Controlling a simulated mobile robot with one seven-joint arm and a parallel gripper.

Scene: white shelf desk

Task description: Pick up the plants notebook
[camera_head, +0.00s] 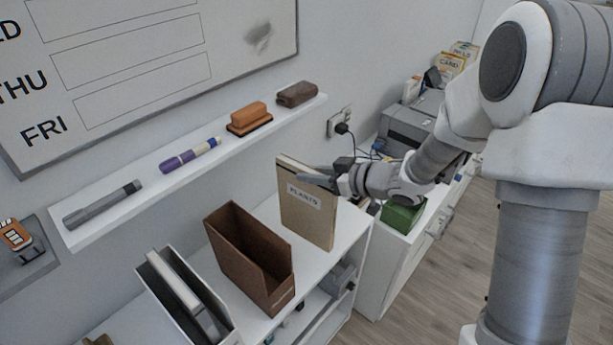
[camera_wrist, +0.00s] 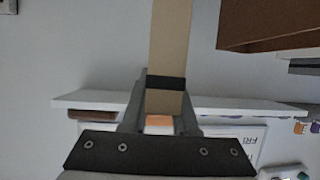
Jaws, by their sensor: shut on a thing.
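The plants notebook (camera_head: 308,209) is a tan, upright book with a white "PLANTS" label, at the right end of the white shelf desk in the head view. My gripper (camera_head: 318,179) reaches it from the right and is shut on its upper part. In the wrist view the notebook (camera_wrist: 170,45) shows edge-on as a tan strip with a dark band, between the two fingers of my gripper (camera_wrist: 160,115). I cannot tell whether its lower edge touches the desk top.
An empty brown file holder (camera_head: 248,255) stands left of the notebook, and a grey holder with binders (camera_head: 185,295) is further left. A wall ledge (camera_head: 100,208) with markers and erasers runs behind. A printer (camera_head: 405,128) and green box (camera_head: 402,216) are at the right.

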